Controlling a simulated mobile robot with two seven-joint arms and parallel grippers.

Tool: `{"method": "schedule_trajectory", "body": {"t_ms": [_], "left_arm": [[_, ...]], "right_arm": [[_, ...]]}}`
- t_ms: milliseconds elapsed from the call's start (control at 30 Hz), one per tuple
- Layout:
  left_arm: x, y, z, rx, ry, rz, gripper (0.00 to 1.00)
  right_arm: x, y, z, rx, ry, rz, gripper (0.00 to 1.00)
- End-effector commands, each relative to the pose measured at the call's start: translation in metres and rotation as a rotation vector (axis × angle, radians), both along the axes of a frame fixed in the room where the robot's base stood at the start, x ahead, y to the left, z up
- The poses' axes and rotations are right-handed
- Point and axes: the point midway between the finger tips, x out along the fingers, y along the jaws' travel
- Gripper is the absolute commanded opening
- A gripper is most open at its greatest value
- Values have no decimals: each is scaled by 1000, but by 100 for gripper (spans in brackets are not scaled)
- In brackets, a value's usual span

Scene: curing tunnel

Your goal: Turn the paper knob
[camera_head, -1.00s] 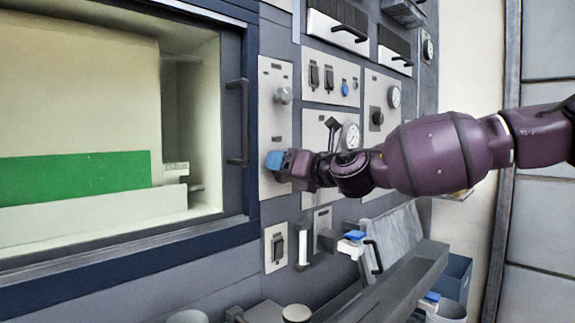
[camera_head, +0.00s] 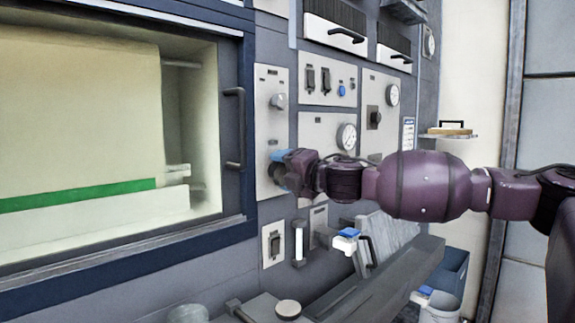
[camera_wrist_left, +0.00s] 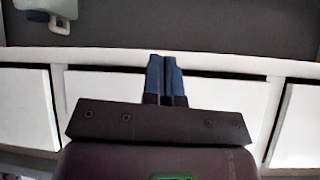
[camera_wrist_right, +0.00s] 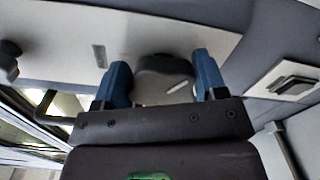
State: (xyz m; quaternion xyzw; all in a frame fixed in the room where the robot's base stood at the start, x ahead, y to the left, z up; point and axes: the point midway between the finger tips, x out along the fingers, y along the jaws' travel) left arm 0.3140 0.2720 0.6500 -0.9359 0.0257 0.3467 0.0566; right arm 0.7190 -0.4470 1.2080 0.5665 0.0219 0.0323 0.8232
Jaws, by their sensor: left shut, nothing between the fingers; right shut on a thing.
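My right gripper (camera_head: 277,167) is at the lower knob on a narrow pale panel (camera_head: 272,128) beside the window. In the right wrist view its blue fingers (camera_wrist_right: 162,85) are on both sides of a grey round knob (camera_wrist_right: 160,75) with a white mark, shut on it. The head view hides most of this knob behind the gripper. Another grey knob (camera_head: 278,101) sits above on the same panel. Labels are too small to read. My left gripper is out of the head view. In the left wrist view its blue fingertips (camera_wrist_left: 164,75) are together and empty.
Left of the panel is a window with cream sheet (camera_head: 80,110) and a green band (camera_head: 80,195) inside. A dark handle (camera_head: 234,128) stands close to my right gripper. A gauge (camera_head: 346,137) and switches (camera_head: 318,80) are right of it; a sloped grey tray (camera_head: 400,275) is below.

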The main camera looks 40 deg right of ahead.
Motion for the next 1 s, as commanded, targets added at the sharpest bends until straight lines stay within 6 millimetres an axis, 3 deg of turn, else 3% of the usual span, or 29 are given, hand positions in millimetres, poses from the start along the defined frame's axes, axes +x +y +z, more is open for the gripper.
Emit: {"method": "schedule_trajectory", "body": {"t_ms": [400,1000], "left_arm": [[5,-3,19,-8,-33,2,0],[4,-3,20,-7,-31,5,0]], "right_arm": [[-1,1,0,244,18,5,42],[0,1,-4,297,27,4,42]]}}
